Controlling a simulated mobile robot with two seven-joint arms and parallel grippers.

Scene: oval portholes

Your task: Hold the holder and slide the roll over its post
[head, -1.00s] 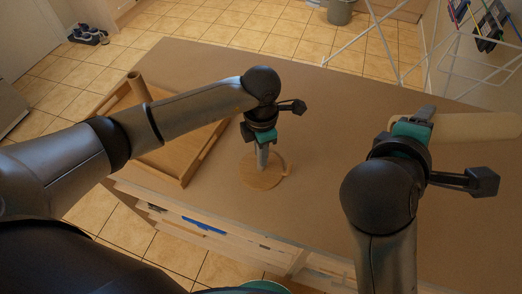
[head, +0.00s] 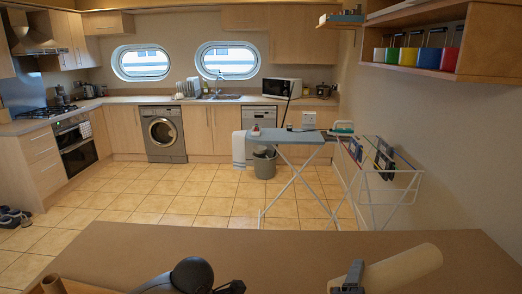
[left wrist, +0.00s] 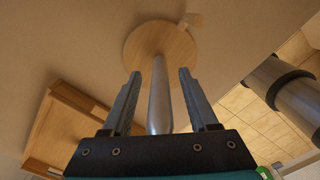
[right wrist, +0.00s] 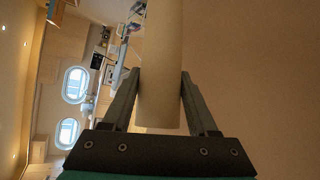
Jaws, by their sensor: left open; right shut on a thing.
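The holder has a round wooden base (left wrist: 150,45) and an upright metal post (left wrist: 160,95), seen in the left wrist view. It stands on the table. My left gripper (left wrist: 158,74) is open, with one finger on each side of the post and gaps showing. In the head view the roll (head: 403,268) lies tilted above the table's right part, apart from the holder.
The brown table (head: 270,245) fills the bottom of the head view. A wooden tray (left wrist: 65,120) lies at the left in the left wrist view. Beyond the table are tiled floor, an ironing board (head: 285,137), a drying rack (head: 385,170) and a wall shelf (head: 430,45).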

